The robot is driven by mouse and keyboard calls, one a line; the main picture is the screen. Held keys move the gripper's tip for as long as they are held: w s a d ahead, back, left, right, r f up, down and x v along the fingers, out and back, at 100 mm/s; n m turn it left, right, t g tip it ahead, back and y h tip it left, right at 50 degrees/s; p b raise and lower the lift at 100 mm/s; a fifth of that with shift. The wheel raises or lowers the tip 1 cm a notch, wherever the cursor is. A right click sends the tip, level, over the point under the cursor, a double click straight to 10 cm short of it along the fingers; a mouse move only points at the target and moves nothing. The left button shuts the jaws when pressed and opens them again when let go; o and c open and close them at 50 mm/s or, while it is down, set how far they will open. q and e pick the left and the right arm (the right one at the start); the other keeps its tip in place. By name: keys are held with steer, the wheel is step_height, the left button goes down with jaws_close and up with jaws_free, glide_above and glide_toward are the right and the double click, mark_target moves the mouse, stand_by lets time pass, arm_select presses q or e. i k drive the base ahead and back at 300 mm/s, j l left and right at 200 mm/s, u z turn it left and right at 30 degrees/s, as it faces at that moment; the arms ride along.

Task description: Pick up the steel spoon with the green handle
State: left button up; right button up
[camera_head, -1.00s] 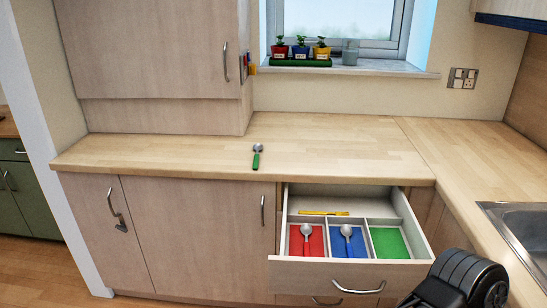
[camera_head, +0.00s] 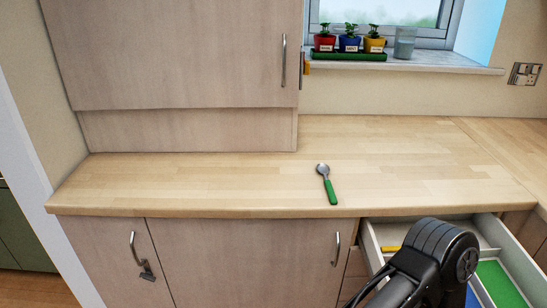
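The steel spoon with the green handle (camera_head: 328,185) lies on the wooden counter (camera_head: 215,183), near its front edge. Its steel bowl points to the back and its green handle to the front. Nothing touches it. A black link of my arm rises from the bottom right in front of the open drawer (camera_head: 372,246). No fingertips of either gripper show in the view.
The drawer stands open below the counter at right; a yellow item (camera_head: 391,249) and a green compartment (camera_head: 497,285) show, the rest is partly hidden. Potted plants (camera_head: 349,43) and a glass (camera_head: 404,42) stand on the windowsill. The counter around the spoon is clear.

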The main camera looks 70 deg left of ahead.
mark_target(324, 169)
steer(key=k+j, duration=0.15)
steer(key=j, duration=0.25)
steer(key=k+j, duration=0.15)
steer(key=j, duration=0.2)
steer(key=k+j, duration=0.15)
steer(key=j, duration=0.25)
steer(key=k+j, duration=0.15)
steer(key=j, duration=0.2)
